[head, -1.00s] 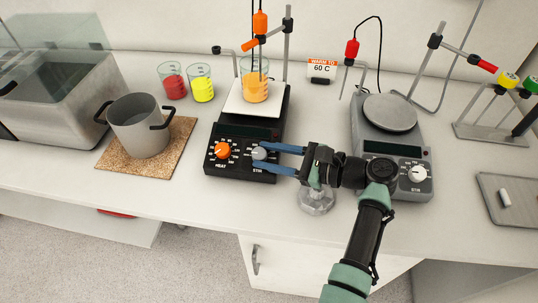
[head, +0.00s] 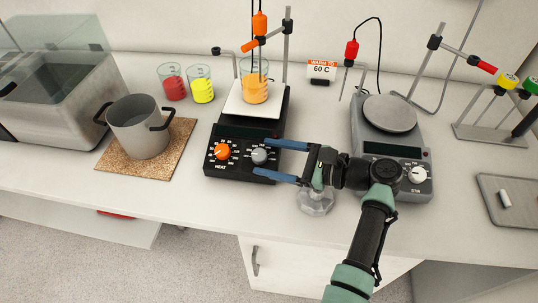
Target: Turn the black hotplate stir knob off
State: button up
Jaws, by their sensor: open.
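The black hotplate (head: 283,110) stands on the bench with a white top plate. Its grey stir knob (head: 259,156) is at the right of the front panel, beside the orange heat knob (head: 222,151). My gripper (head: 263,158) is open and reaches in from the right. One blue finger is above the stir knob and the other below it, with gaps on both sides. The fingertips are level with the knob or just right of it. The knob's pointer direction is too small to tell. Part of the panel's right edge is behind the fingers.
A beaker of orange liquid (head: 255,88) stands on the hotplate under a probe stand. A grey hotplate (head: 413,172) is to the right, partly behind my arm. A clear glass vessel (head: 316,203) sits below my gripper. A pot (head: 140,130) is at left on a cork mat.

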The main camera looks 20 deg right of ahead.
jog(key=v, duration=1.2)
jog(key=shift+s+b, duration=0.15)
jog(key=shift+b, duration=0.15)
jog(key=w+a+r+n+t+h+p, duration=0.1)
jog(key=w+a+r+n+h, duration=0.1)
jog(key=w+r+n+h, duration=0.35)
jog(key=w+a+r+n+t+h+p, duration=0.1)
jog(key=w+a+r+n+h, duration=0.15)
jog(key=w+r, duration=0.55)
jog(key=w+a+r+n+t+h+p, duration=0.15)
jog(key=a+r+n, duration=0.25)
jog(key=r, duration=0.4)
jog(key=a+r+n+t+h, duration=0.1)
jog(key=a+r+n+t, duration=0.25)
jog(key=r, duration=0.55)
jog(key=s+a+r+n+t, duration=0.4)
jog(key=s+a+r, duration=0.3)
jog(key=r, duration=0.4)
jog(key=s+a+r+n+t+p, duration=0.1)
jog(key=s+a+r+n+t, duration=0.3)
jog(key=s+a+r, duration=0.3)
notch_tip(320, 180, up, 4)
jog(key=s, duration=0.2)
jog(key=shift+s+a+n+t, duration=0.15)
jog(key=shift+s+n+t, duration=0.2)
jog(key=shift+t, duration=0.05)
